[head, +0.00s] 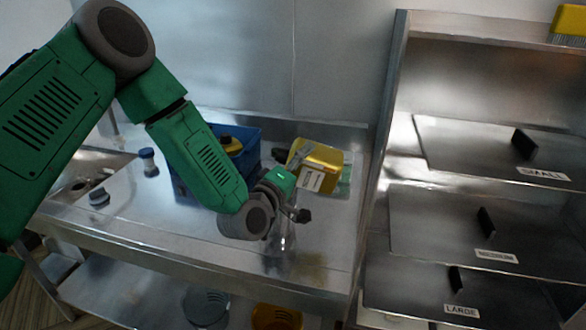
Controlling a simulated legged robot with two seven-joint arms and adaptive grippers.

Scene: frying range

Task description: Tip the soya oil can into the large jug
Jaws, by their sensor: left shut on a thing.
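A yellow can (326,158) with a white label is right of my left gripper, at the back of the steel counter. I take it for the soya oil can; its label is too small to read. It is tilted and appears raised, with a yellowish reflection in the counter below it. My left gripper (297,196) is shut and appears to hold this can; its fingers are partly hidden. A faint clear shape (284,240) below the gripper may be a jug, but I cannot tell its size. My right gripper is not in view.
A blue crate (250,150) with a yellow-topped item stands behind my left arm. A sink is at the left, near a small blue-capped item (148,162). Steel panels marked SMALL, MEDIUM and LARGE (400,285) stand right. Tubs (277,318) sit on the lower shelf.

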